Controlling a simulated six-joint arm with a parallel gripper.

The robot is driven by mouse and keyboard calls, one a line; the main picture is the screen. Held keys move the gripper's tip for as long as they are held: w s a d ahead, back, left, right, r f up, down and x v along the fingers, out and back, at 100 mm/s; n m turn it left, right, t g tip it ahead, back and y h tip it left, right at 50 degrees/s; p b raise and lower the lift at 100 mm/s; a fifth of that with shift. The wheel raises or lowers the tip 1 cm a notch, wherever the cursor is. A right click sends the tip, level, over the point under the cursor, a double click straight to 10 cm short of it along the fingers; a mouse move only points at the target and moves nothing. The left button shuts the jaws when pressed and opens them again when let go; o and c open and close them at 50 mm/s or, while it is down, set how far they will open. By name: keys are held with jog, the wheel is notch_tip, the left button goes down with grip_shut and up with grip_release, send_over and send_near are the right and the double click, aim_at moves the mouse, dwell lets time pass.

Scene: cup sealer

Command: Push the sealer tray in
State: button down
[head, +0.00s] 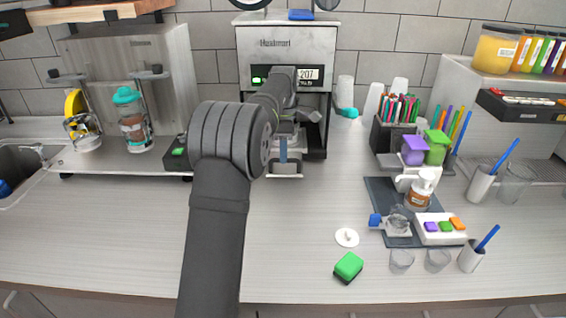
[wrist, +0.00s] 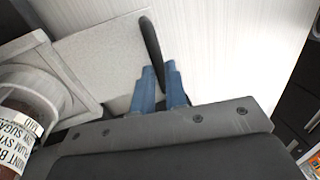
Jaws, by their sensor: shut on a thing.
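The cup sealer (head: 285,45) stands at the back centre, with a lit green display and a dark opening below. Its pale tray (head: 286,170) sticks out at the front, partly hidden by my arm. My gripper (head: 283,150) is at the tray in front of the sealer. In the wrist view my blue fingers (wrist: 160,92) are closed around a slim black handle (wrist: 151,45) beside a grey plate (wrist: 100,55). A labelled clear cup (wrist: 20,110) sits in a square grey holder at the left of that view. In the head view my arm hides the cup.
To the left stands a grey dispenser rack (head: 130,80) with bottles. To the right are a pen holder (head: 395,130), a dark mat (head: 385,195) and clear cups (head: 402,260). The front-left counter is clear.

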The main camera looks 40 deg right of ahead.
jog(key=w+d, duration=0.3)
jog(key=shift+w+d, duration=0.35)
jog(key=shift+w, duration=0.05)
jog(key=shift+w+d+r, duration=0.1)
jog(key=shift+w+d, duration=0.1)
jog(key=shift+d, duration=0.05)
jog(key=shift+w, duration=0.1)
jog(key=c, duration=1.5)
grip_release()
jog(key=shift+d, duration=0.1)
jog(key=shift+o, duration=0.2)
jog(key=s+d+r, duration=0.1)
jog(key=s+r, duration=1)
jog(key=shift+s, duration=0.35)
